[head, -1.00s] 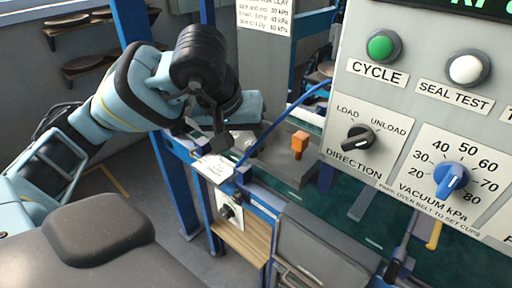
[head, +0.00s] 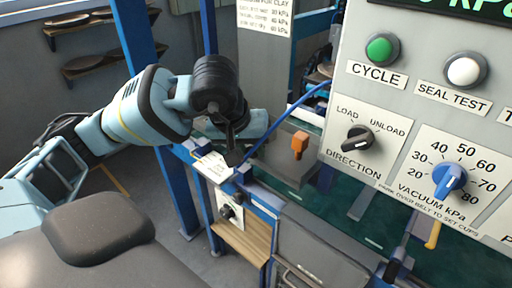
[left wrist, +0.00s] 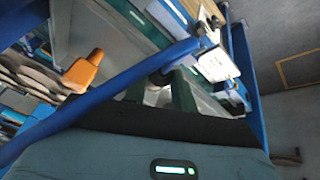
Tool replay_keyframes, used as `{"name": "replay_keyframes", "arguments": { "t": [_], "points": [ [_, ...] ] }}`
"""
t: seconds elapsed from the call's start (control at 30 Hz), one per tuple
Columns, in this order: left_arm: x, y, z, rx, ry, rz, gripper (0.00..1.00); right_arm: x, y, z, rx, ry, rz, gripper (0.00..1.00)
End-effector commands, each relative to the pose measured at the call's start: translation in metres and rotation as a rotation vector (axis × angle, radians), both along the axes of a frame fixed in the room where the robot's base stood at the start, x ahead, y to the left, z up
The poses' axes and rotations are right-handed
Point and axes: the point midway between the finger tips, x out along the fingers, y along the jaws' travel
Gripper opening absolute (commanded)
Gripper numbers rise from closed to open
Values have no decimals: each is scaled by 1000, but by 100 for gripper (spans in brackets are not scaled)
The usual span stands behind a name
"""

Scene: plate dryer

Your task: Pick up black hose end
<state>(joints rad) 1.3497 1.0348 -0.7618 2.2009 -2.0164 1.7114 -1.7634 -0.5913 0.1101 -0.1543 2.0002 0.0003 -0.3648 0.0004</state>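A blue hose (head: 285,117) slants down from the control panel to beside my left gripper (head: 231,158). It crosses the left wrist view as a thick blue band (left wrist: 110,88). I cannot clearly make out a black end on it; a small dark part (left wrist: 163,75) sits just under the band, close ahead of the fingers. My left gripper points down over the blue frame near the white card. Its two fingers stand apart in the left wrist view (left wrist: 160,98), with nothing seen held between them. My right gripper is not in view.
The grey control panel (head: 398,105) with buttons and knobs fills the right side. A white card (head: 213,168) lies on the blue frame, above a black knob (head: 227,211). A dark green belt (head: 450,262) runs at lower right.

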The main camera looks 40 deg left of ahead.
Motion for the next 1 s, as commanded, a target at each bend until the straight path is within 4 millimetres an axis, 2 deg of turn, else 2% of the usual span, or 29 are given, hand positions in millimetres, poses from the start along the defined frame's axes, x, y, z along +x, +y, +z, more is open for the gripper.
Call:
{"name": "replay_keyframes", "arguments": {
  "t": [0.03, 0.1, 0.17, 0.47, 0.67, 0.8, 1.0],
  "points": [
    [0, 0, 0, 0, 0, 0, 14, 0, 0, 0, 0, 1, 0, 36],
    [0, 0, 0, 0, 0, 0, 5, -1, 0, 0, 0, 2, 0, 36],
    [0, 0, 0, 0, -1, 0, 0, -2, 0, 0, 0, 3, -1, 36],
    [-1, 0, 5, 0, -3, 1, 0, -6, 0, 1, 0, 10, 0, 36],
    [-7, 3, 23, 0, -7, 6, 0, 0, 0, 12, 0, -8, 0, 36],
    [-14, 5, 43, 0, -11, 11, 0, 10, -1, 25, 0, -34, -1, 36],
    [-19, 4, 38, 0, 0, 10, 0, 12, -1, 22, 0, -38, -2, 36]
  ]
}}
